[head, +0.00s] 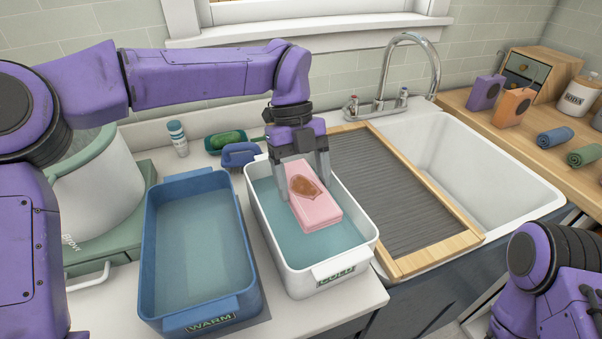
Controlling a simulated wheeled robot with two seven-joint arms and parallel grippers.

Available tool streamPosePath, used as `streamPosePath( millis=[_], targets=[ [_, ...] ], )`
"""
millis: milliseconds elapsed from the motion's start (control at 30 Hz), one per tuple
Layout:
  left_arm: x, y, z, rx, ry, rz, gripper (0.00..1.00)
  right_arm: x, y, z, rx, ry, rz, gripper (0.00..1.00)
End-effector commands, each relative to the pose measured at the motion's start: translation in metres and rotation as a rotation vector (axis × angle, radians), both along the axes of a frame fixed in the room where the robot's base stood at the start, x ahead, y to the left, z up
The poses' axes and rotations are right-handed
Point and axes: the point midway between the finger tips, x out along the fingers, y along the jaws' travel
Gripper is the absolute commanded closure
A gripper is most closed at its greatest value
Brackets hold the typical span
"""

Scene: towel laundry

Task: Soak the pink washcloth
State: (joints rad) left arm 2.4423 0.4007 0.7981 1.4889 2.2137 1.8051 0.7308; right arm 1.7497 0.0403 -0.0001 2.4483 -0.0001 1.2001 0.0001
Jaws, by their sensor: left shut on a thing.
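The pink washcloth (317,211) is a folded block with a brown stain on its top. It is at the white basin (256,208), which holds bluish water and has a green label on its front. My left gripper (307,188) points down over the basin and is shut on the washcloth near its far end. I cannot tell how deep the washcloth sits in the water. The blue basin (152,232), labelled WARM, stands to the left and also holds water. My right arm shows at the lower right, but its gripper is out of view.
A ridged drainboard with a wooden frame (447,257) lies right of the white basin, beside the white sink (500,172) and tap (437,70). Rolled cloths and boxes occupy the right-hand wooden shelf (520,143).

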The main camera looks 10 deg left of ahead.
Motion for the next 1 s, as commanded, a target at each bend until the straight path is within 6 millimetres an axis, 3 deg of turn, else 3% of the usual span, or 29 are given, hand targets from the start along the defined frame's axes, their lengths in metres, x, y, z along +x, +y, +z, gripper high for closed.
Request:
streamPosePath(
  millis=[67, 333, 367, 433, 667, 1000],
  targets=[
    [0.000, 0.000, -0.008, -0.002, -0.003, 0.000, 0.55, 0.000, 0.000, -0.008, 0.000, 0.000, 0.000, 0.57],
    [-0.001, 0.000, -0.007, -0.004, -0.005, 0.000, 0.55, -0.001, 0.000, -0.006, 0.000, 0.002, 0.000, 0.57],
    [0.000, 0.000, -0.007, -0.003, -0.005, 0.001, 0.21, -0.001, 0.000, -0.006, 0.000, 0.002, 0.000, 0.57],
    [0.001, 0.000, -0.008, -0.003, -0.004, 0.002, 0.00, -0.001, 0.000, -0.006, 0.000, 0.002, 0.000, 0.57],
    [0.001, 0.000, -0.007, -0.003, -0.004, 0.002, 0.00, 0.000, 0.000, -0.006, 0.000, 0.001, 0.001, 0.57],
    [0.002, 0.000, 0.032, -0.004, -0.005, 0.003, 0.00, 0.000, 0.000, 0.027, 0.000, 0.002, 0.000, 0.57]
  ],
)
